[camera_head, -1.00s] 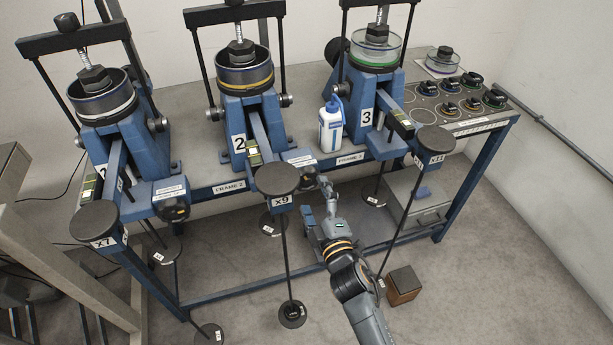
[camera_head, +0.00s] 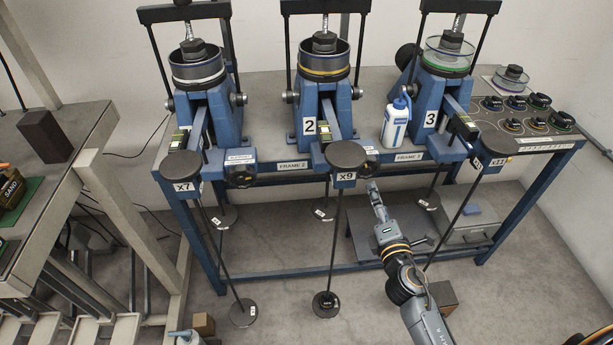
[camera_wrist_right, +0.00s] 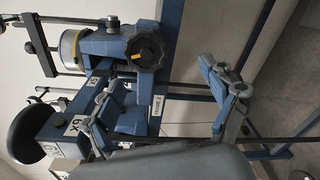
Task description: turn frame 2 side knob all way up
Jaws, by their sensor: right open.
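Frame 2 (camera_head: 309,125) is the middle blue lever frame, with a yellow-ringed cup and the black x9 disc (camera_head: 346,153) on its lever end. Its side knob (camera_head: 369,166) is a dark knob at the bench edge, right of the x9 disc. In the right wrist view the side knob (camera_wrist_right: 146,48) is black and lobed, beyond and between the parted fingers. My right gripper (camera_head: 374,192) is just below the knob in the head view, open and empty. It also shows in the right wrist view (camera_wrist_right: 165,98). It appears apart from the knob. My left gripper is not in view.
Frame 1 (camera_head: 221,112) with the x7 disc and frame 3 (camera_head: 461,95) with the x11 disc flank frame 2. A white bottle (camera_head: 395,124) stands between frames 2 and 3. Thin rods hang from the levers. Another bench (camera_head: 75,135) stands at left.

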